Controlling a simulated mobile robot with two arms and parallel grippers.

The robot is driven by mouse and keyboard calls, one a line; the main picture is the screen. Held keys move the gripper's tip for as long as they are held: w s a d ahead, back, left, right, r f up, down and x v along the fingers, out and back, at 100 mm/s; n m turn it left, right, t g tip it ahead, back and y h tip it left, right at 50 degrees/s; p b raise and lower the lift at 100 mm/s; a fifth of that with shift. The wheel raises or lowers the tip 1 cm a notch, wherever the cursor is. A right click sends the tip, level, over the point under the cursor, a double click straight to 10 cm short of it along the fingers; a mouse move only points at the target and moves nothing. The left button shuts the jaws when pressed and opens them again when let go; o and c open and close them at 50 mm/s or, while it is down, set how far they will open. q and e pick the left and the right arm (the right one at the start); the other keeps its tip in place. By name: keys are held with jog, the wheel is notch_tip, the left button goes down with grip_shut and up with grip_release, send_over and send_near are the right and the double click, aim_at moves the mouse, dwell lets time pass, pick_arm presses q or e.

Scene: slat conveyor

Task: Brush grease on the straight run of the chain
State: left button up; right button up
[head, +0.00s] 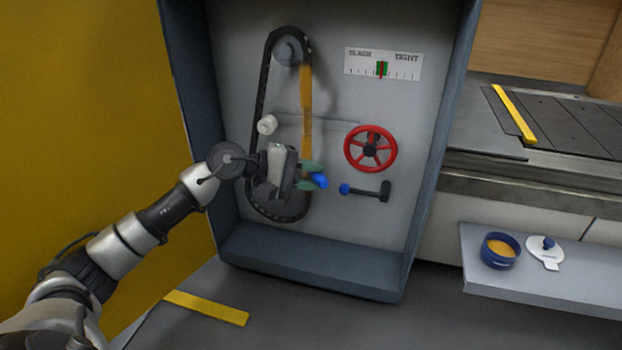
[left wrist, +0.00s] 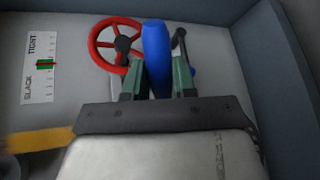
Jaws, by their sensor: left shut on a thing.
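The dark chain (head: 258,85) runs in an upright loop around an upper sprocket (head: 289,51) and a lower one, which my gripper partly hides. Its right straight run carries an amber grease band (head: 307,105) from near the top down to my gripper. The band also shows in the left wrist view (left wrist: 40,140). My left gripper (head: 312,174) is at the lower end of this run, shut on a blue handle (head: 320,181), apparently the brush's. The handle stands between the fingers in the left wrist view (left wrist: 156,55). The bristles are hidden. My right gripper is out of view.
A red handwheel (head: 371,149), a blue-knobbed lever (head: 370,191) and a slack/tight gauge (head: 382,65) are right of the chain. A blue tub of amber grease (head: 500,252) and a white lid (head: 545,254) sit on the right shelf (head: 540,285). The cabinet's side walls (head: 440,140) stick out.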

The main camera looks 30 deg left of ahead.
pick_arm(q)
jog(key=shift+r+p, duration=1.65)
jog(key=shift+r, duration=1.95)
jog(key=shift+r+p, duration=1.7)
jog(key=shift+r, duration=1.55)
notch_tip(320, 180, down, 11)
jog(key=b, duration=1)
jog(key=shift+r+b, duration=0.2)
jog(key=shift+b, duration=0.1)
jog(key=shift+f, duration=0.75)
notch_tip(320, 180, down, 12)
jog(key=shift+s, duration=0.1)
jog(key=shift+s+d, duration=0.25)
jog(key=shift+s, duration=0.7)
jog(key=shift+s+d, duration=0.2)
jog(key=shift+s, duration=0.75)
jog(key=shift+s+d, duration=0.25)
jog(key=shift+s, duration=0.7)
